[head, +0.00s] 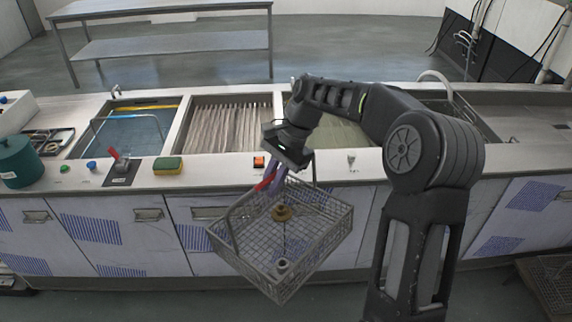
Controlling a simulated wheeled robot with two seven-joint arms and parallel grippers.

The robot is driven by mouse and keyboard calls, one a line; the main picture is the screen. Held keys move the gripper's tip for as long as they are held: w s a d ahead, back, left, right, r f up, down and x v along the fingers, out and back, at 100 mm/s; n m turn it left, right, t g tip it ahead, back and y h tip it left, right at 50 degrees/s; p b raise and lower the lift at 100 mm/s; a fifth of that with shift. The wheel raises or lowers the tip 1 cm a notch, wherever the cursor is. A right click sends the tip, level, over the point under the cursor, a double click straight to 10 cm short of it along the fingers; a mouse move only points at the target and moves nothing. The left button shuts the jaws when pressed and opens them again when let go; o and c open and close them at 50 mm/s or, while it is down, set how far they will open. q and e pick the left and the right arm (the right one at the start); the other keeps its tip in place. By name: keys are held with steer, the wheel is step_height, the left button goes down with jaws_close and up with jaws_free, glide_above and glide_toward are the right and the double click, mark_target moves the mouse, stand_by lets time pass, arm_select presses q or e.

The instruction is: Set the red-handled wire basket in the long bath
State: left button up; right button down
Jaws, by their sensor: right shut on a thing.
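The wire basket (318,250) hangs in front of the counter, tilted, with its red handle (266,181) up at my right gripper (276,172). The right gripper is shut on that handle. A brass part (282,213) and a small grey part (283,266) show inside the basket. Several sunken baths line the counter: one with blue liquid (125,138) at left, one with pale ridged contents (230,128) in the middle, and one (345,137) partly behind my right arm. I cannot tell for certain which is the long bath. My left gripper is out of view.
A yellow-green sponge (167,166), a switch plate with a red lever (119,170) and a teal pot (18,162) stand along the counter's front left. An orange switch (259,162) is near the gripper. A steel table (165,45) stands behind, and a crate (548,285) lies at lower right.

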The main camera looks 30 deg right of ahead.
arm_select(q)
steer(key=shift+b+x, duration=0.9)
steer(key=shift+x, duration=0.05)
arm_select(e)
steer(key=s+a+f+n+g, duration=0.3)
steer(key=a+f+n, duration=0.5)
steer(key=a+f, duration=0.2)
steer(key=shift+s+a+f+h, duration=0.15)
steer(key=shift+s+a+h, duration=0.15)
steer(key=shift+s+a, duration=0.1)
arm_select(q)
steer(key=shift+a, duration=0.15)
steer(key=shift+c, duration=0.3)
